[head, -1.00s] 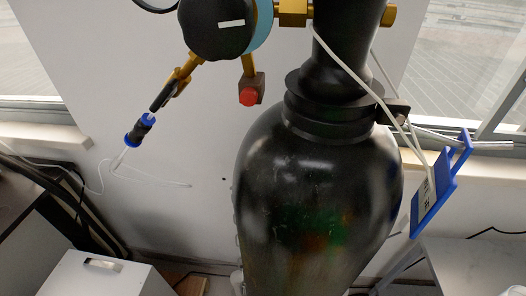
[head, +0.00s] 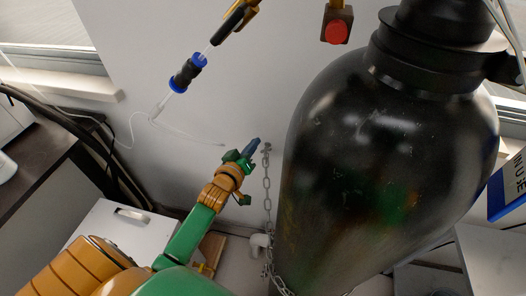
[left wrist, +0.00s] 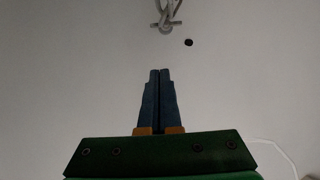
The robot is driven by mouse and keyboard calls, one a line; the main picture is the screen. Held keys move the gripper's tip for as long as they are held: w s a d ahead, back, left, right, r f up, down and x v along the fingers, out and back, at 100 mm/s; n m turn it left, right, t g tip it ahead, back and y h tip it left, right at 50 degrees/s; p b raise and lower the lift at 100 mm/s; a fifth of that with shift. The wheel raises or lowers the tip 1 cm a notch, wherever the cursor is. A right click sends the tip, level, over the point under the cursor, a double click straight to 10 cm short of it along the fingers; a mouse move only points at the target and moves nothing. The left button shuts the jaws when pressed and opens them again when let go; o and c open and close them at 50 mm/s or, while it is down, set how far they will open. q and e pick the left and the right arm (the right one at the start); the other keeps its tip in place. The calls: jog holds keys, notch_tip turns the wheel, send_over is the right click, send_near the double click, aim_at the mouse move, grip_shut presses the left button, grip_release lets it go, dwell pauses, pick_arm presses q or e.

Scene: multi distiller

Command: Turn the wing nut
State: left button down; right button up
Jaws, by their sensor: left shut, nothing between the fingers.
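I cannot make out a wing nut for certain in either view. My left gripper (head: 254,146) is shut and empty, pointing up toward the white wall, just left of the upper end of a metal chain (head: 266,185). In the left wrist view its two blue fingers (left wrist: 160,73) lie together. A grey metal loop or link (left wrist: 166,16) shows beyond the fingertips at the top of that view, apart from them. A small dark hole (left wrist: 188,42) is in the wall beside it. My right gripper is not in view.
A large black gas cylinder (head: 390,150) stands to the right of the chain. A red knob (head: 335,32) is above left of it. A white box (head: 110,225) stands at lower left.

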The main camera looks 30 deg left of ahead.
aim_at(268, 150)
pick_arm(q)
jog(key=shift+x, duration=1.05)
jog(key=shift+w+d+f+b, duration=0.1)
jog(key=shift+d+f+b, duration=0.1)
jog(key=shift+d+f, duration=0.3)
jog(key=shift+d+f+b, duration=0.2)
jog(key=shift+d+f, duration=0.1)
jog(key=shift+f, duration=0.45)
jog(key=shift+d+f, duration=0.4)
jog(key=shift+d+f+m, duration=0.3)
jog(key=shift+f+m, duration=0.2)
jog(key=shift+m, duration=0.4)
jog(key=shift+d, duration=0.1)
jog(key=shift+d+f+m+y, duration=0.15)
jog(key=shift+m+y, duration=0.35)
jog(key=shift+m, duration=0.2)
jog(key=shift+d, duration=0.15)
jog(key=shift+p, duration=0.3)
